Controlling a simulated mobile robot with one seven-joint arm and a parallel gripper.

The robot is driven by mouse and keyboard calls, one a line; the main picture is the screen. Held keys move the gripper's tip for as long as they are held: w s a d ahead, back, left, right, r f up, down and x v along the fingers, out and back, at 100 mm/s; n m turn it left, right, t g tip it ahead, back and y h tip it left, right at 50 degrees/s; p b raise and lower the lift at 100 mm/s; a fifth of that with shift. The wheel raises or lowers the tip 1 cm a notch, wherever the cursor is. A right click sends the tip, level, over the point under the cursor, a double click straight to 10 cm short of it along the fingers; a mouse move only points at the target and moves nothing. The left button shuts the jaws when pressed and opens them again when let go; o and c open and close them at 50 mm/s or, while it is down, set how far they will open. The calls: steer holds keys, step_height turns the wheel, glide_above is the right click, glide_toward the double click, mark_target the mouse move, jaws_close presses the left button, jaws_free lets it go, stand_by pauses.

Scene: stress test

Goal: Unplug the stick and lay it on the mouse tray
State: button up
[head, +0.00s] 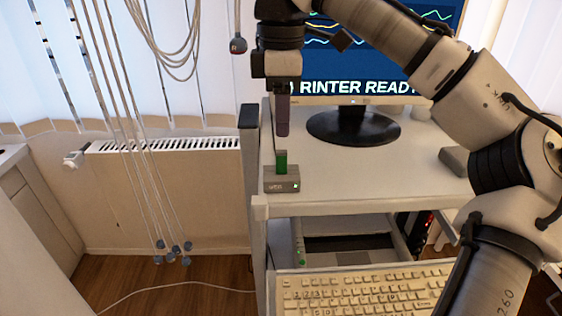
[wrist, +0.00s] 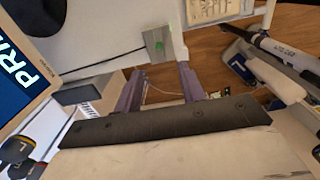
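The green stick (head: 281,162) stands upright in a small grey dock (head: 281,181) at the left front of the white desk top. In the wrist view the stick (wrist: 158,46) shows as a small green patch on the dock (wrist: 155,32). My gripper (head: 282,134) points down just above the stick, apart from it as far as I can tell. In the wrist view my gripper (wrist: 159,69) has its two fingers spread, with nothing between them. I cannot pick out a mouse tray for certain; a keyboard (head: 365,290) lies below the desk top at the front.
A monitor (head: 375,50) on a round black foot (head: 352,127) stands behind on the desk. Several cables with blue-grey ends (head: 172,250) hang at the left. A radiator (head: 165,144) is on the back wall. The desk top right of the dock has free room.

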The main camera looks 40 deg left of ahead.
mark_target(281, 152)
steer(key=shift+f+b, duration=1.75)
steer(key=shift+f, duration=2.75)
steer(key=shift+p, duration=0.9)
jaws_close()
steer(key=shift+r, duration=0.15)
steer(key=shift+r+p, duration=0.95)
steer(key=shift+r, duration=1.95)
